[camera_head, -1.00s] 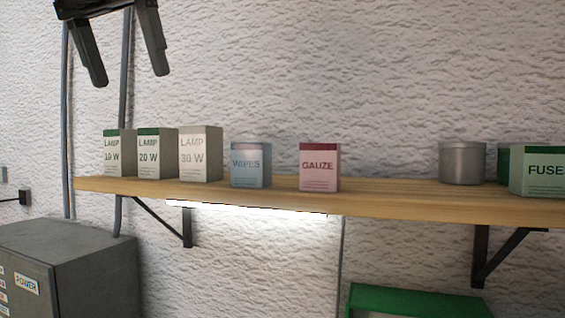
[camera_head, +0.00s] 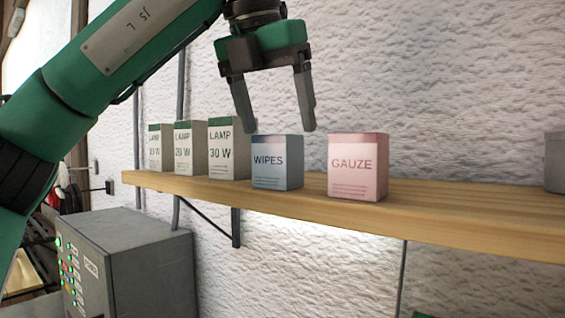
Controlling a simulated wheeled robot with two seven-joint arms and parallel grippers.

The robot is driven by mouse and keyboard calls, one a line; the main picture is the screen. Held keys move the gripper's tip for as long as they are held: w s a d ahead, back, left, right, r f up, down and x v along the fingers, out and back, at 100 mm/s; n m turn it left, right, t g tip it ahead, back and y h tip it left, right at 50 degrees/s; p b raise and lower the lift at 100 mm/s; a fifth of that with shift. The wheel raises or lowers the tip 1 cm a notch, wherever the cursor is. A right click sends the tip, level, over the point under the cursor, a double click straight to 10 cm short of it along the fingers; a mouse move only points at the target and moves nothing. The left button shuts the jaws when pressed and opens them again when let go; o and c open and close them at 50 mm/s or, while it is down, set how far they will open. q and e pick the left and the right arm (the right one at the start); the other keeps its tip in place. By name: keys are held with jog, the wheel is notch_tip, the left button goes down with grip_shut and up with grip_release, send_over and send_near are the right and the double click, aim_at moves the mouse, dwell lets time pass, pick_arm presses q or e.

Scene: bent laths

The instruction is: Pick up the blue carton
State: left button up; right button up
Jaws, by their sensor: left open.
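The blue carton (camera_head: 277,163), labelled WIPES, stands upright on the wooden shelf (camera_head: 460,217). It is between the white and green LAMP 30 W carton on its left and the pink GAUZE carton on its right. My left gripper (camera_head: 281,130) is open and empty, fingers pointing down. In the picture its fingertips are just above the blue carton's top, one near each side; I cannot tell the exact depth between them. My right gripper is not in view.
The LAMP 30 W carton (camera_head: 228,150) stands close to the blue one. The GAUZE carton (camera_head: 357,167) stands across a small gap. More LAMP cartons (camera_head: 190,148) are further left. A metal can (camera_head: 554,162) is at the right edge. A grey cabinet (camera_head: 130,262) is below.

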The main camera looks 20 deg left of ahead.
aim_at(277, 137)
pick_arm(q)
jog(key=shift+w+d+f, duration=0.1)
jog(key=shift+w+f, duration=0.1)
jog(key=shift+f, duration=0.45)
jog(key=shift+s, duration=0.1)
jog(key=shift+s+a+f, duration=0.1)
jog(key=shift+a+f, duration=0.05)
jog(key=shift+a, duration=0.15)
jog(key=shift+p+x, duration=0.75)
jog(key=shift+x, duration=0.3)
jog(key=shift+w+d+f+p, duration=0.2)
jog(key=shift+w+f+p, duration=0.25)
jog(key=shift+f, duration=0.3)
jog(key=shift+w+a+f, duration=0.1)
jog(key=shift+w+f, duration=0.1)
jog(key=shift+f, duration=0.35)
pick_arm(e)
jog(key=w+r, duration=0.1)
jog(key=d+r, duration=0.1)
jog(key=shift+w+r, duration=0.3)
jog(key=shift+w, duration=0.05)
pick_arm(q)
jog(key=c, duration=1.1)
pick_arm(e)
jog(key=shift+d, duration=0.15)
